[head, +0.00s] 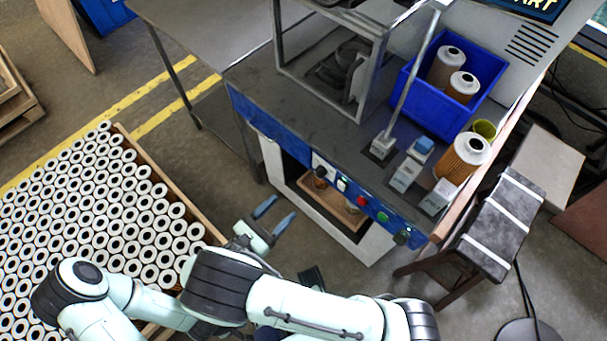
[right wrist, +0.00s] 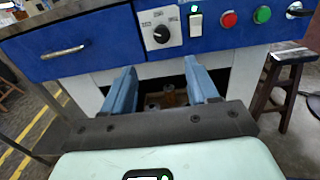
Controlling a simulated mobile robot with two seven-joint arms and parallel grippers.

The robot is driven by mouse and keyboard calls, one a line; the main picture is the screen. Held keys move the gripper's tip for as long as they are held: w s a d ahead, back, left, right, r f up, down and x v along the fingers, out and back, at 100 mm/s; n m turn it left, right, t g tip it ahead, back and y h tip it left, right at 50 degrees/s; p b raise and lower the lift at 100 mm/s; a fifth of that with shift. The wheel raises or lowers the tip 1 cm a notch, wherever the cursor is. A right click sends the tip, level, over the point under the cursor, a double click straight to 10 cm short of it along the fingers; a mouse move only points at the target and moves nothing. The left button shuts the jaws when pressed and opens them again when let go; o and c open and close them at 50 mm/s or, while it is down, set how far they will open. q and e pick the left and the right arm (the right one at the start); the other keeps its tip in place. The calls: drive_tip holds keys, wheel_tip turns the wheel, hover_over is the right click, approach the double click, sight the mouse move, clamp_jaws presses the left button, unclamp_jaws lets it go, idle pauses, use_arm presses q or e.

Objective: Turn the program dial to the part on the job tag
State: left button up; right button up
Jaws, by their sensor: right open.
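The program dial (right wrist: 161,34) is a dark round knob on a white plate with small labels, on the blue front panel of the machine in the right wrist view. Its labels are too small to read, and I cannot tell its setting. In the head view the dial (head: 320,171) is small at the panel's left part. My right gripper (head: 277,212) is open and empty, in front of the machine and apart from it. In the right wrist view its blue fingers (right wrist: 161,85) stand below the dial, not touching it. I cannot make out a job tag. My left gripper is not in view.
Right of the dial are a white switch (right wrist: 196,25), a red button (right wrist: 229,19) and a green button (right wrist: 263,15). A blue bin (head: 430,112) with cartridges stands on the bench. A crate of cartridges (head: 166,185) is at left, a stool (head: 500,225) at right.

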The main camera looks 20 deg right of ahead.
sight(317, 175)
drive_tip(key=x, duration=1.3)
drive_tip(key=shift+s+d, duration=0.1)
drive_tip(key=shift+s, duration=0.05)
drive_tip(key=c, duration=1)
